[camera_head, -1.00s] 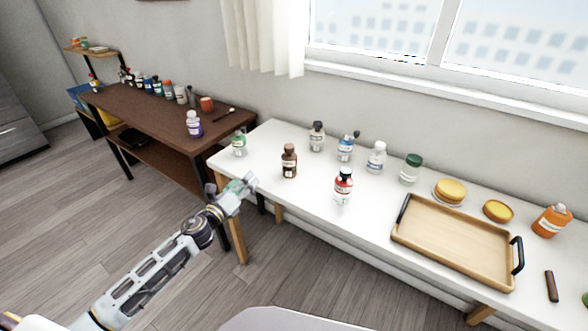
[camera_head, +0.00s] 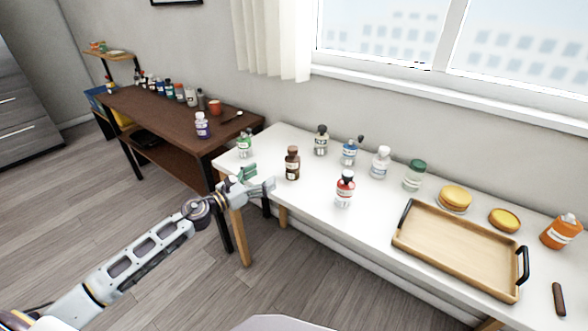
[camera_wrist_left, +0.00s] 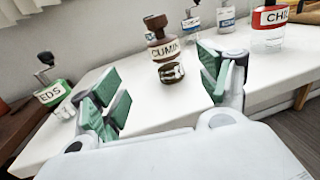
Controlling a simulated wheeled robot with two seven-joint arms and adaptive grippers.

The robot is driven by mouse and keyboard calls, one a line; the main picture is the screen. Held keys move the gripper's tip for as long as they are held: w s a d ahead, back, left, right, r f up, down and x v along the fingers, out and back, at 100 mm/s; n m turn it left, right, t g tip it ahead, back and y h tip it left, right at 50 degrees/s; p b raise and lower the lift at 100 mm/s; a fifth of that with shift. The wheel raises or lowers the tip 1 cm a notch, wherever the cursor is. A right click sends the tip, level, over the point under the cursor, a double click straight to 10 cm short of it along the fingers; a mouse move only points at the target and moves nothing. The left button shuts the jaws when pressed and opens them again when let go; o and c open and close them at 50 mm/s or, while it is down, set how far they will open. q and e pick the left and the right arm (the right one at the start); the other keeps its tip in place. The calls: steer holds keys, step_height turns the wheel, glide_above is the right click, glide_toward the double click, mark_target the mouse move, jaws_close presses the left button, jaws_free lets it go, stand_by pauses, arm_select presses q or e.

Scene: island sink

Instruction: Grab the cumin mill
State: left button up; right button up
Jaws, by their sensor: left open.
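The cumin mill is a brown bottle (camera_head: 292,163) with a dark brown top and a pale label, upright near the left end of the white table (camera_head: 322,219). In the left wrist view the mill (camera_wrist_left: 163,50) reads "CUMIN" and stands ahead, between the fingers and beyond their tips. My left gripper (camera_head: 262,178) is at the table's left front edge, just left of the mill. In the left wrist view the gripper (camera_wrist_left: 160,98) is open and empty, its green pads wide apart. My right gripper is not in view.
A green-labelled bottle (camera_head: 244,145) stands left of the mill, and a red-labelled bottle (camera_head: 345,190) stands to its right. Several other bottles line the back. A wooden tray (camera_head: 452,275) lies to the right. A dark brown desk (camera_head: 170,120) adjoins at left.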

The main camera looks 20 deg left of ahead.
mark_target(286, 163)
arm_select(q)
steer(key=shift+w, duration=0.15)
steer(key=shift+x, duration=1.1)
steer(key=shift+w+d+p, duration=0.35)
steer(key=shift+w+p, duration=0.05)
steer(key=shift+w, duration=0.25)
steer(key=shift+x, duration=0.8)
steer(key=shift+p+x, duration=0.3)
steer(key=shift+x, duration=1.05)
steer(key=shift+w+d, duration=0.1)
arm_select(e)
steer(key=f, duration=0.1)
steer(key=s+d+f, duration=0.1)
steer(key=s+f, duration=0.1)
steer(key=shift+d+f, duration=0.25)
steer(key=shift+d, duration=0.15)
arm_select(q)
steer(key=shift+d, duration=0.1)
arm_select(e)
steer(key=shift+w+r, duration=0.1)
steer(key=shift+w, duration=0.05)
